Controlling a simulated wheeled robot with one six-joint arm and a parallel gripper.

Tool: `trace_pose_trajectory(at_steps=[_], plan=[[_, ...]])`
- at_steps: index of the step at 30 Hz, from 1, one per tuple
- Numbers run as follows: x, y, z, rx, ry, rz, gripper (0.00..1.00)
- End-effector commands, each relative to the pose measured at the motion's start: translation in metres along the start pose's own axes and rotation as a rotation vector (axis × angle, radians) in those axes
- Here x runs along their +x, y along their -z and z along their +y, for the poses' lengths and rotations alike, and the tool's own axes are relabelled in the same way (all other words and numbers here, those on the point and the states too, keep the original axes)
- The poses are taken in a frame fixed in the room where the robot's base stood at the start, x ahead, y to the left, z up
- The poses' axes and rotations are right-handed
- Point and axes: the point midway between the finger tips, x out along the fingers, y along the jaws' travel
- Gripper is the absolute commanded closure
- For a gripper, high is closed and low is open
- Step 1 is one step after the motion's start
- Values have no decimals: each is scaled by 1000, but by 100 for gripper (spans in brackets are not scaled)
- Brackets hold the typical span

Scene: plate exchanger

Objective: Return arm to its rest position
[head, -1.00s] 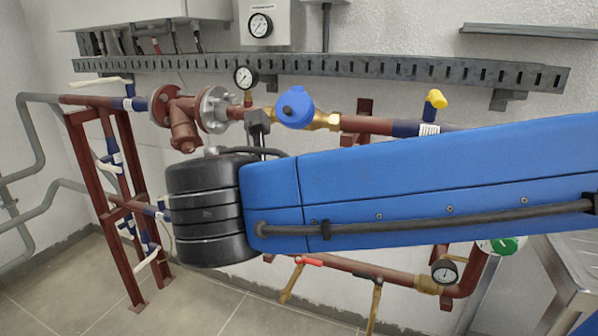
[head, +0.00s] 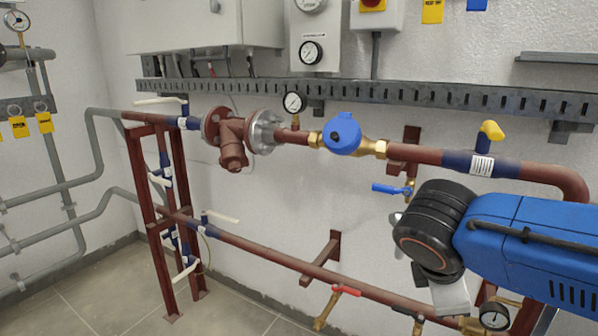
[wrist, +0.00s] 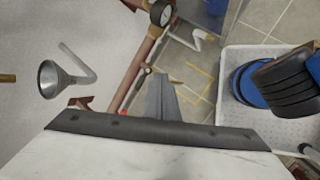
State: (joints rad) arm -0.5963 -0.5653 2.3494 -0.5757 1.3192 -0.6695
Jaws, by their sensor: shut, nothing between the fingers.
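My blue arm reaches in from the right edge of the head view, with its black ringed joint at its left end. Part of the pale wrist piece shows below that joint, but the fingertips are not clear there. In the wrist view my gripper (wrist: 163,84) shows as a narrow grey wedge beyond a dark bar and a pale surface. It is shut and empty, and it touches nothing that I can see.
The red pipe (head: 270,250) runs along the wall, with a blue-capped meter (head: 342,133) and a yellow-handled valve (head: 491,131) above. A blue-handled valve (head: 392,189) is close to the arm's joint. A metal funnel (wrist: 62,79) and a white tray (wrist: 285,130) show in the wrist view.

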Motion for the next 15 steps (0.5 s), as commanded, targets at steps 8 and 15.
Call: trace_pose_trajectory(at_steps=[8, 15], plan=[[26, -10, -35, 442, 119, 110, 100], [40, -11, -58, 842, 207, 196, 100]])
